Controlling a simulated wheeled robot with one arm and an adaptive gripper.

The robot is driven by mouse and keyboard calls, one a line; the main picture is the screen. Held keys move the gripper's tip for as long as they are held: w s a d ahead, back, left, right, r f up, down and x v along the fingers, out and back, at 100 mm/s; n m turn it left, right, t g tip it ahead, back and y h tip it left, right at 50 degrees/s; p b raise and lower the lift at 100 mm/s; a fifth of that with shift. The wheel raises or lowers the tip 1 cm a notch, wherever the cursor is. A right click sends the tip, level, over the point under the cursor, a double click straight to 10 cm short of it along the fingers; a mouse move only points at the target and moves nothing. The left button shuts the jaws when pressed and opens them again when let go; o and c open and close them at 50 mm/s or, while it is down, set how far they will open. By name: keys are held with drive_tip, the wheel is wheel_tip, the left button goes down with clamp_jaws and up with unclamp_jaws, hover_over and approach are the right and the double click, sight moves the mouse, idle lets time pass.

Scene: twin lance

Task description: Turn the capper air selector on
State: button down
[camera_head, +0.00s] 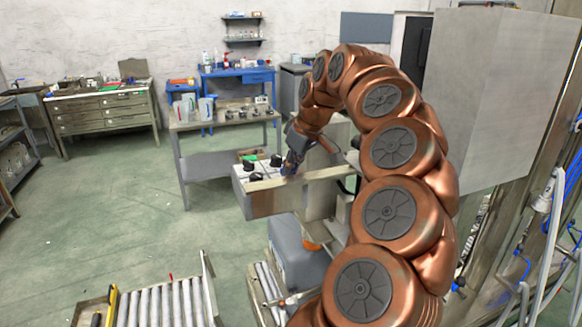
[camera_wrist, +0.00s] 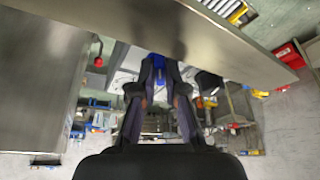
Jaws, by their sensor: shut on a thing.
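The capper's control box (camera_head: 268,203) stands in the middle of the head view, with a pale top panel carrying several black knobs, one of them a black knob (camera_head: 249,165) at the far left. My gripper (camera_head: 288,170) reaches down to the right part of this panel. In the wrist view my gripper (camera_wrist: 158,62) has its two dark fingers closed together at the tips, with a blue part between them. I take this to be the selector, mostly hidden by the fingers; its label and turned position cannot be read.
A beam (camera_head: 325,175) runs right from the box, close to my gripper. A large grey cabinet (camera_head: 505,95) stands at the right. A grey table (camera_head: 225,122) with containers is behind, and a roller conveyor (camera_head: 165,305) is at the front left. The floor at left is open.

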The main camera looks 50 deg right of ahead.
drive_tip(key=c, duration=1.2)
unclamp_jaws()
drive_tip(key=shift+v, duration=5.95)
drive_tip(key=shift+a, duration=0.1)
